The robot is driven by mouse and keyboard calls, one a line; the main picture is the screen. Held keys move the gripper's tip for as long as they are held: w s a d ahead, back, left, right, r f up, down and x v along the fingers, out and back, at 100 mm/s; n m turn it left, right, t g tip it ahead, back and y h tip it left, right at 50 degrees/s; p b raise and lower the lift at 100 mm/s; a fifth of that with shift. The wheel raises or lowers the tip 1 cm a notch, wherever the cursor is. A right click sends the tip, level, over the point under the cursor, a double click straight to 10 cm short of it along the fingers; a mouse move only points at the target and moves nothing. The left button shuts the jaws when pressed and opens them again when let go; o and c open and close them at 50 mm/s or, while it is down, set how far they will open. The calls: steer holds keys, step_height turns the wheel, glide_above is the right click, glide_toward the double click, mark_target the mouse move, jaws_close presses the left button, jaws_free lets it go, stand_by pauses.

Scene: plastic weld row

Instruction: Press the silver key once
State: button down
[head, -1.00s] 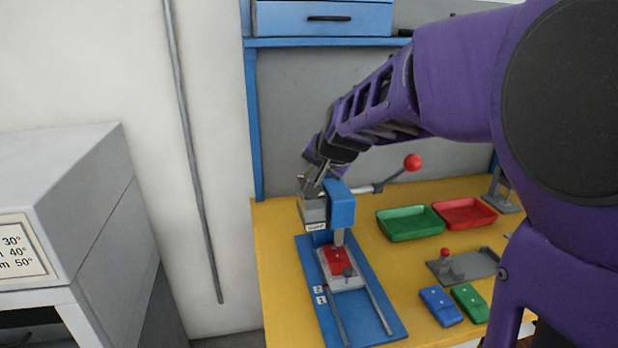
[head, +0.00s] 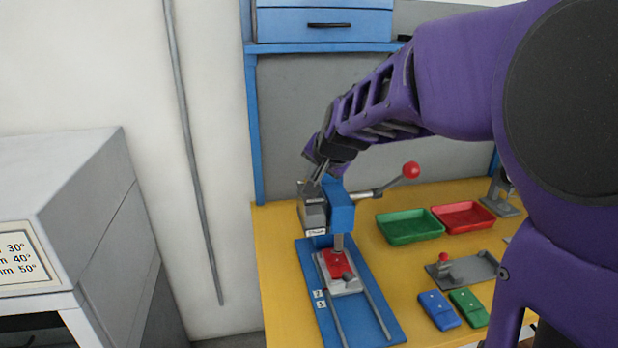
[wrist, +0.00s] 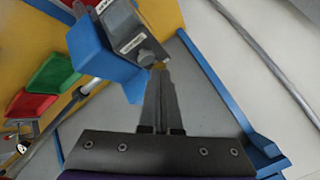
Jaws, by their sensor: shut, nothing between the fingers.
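The blue press (head: 341,208) stands on the yellow bench with a grey box (head: 313,216) on its left side. In the wrist view the grey box (wrist: 122,27) carries a label and a round grey-silver knob (wrist: 146,57), which may be the silver key. My gripper (head: 314,184) is shut and empty, pointing down over the top of the grey box. In the wrist view my fingertips (wrist: 160,72) are close beside the knob. A small yellowish piece shows at the tips. I cannot tell whether the tips touch anything.
The press lever ends in a red ball (head: 411,170), to the right of my gripper. A red part (head: 334,263) lies in the fixture below the press. Green (head: 410,228) and red (head: 463,217) trays and blue (head: 439,310) and green (head: 470,307) parts lie to the right.

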steer(key=shift+r+p, duration=2.15)
steer(key=shift+r, duration=0.4)
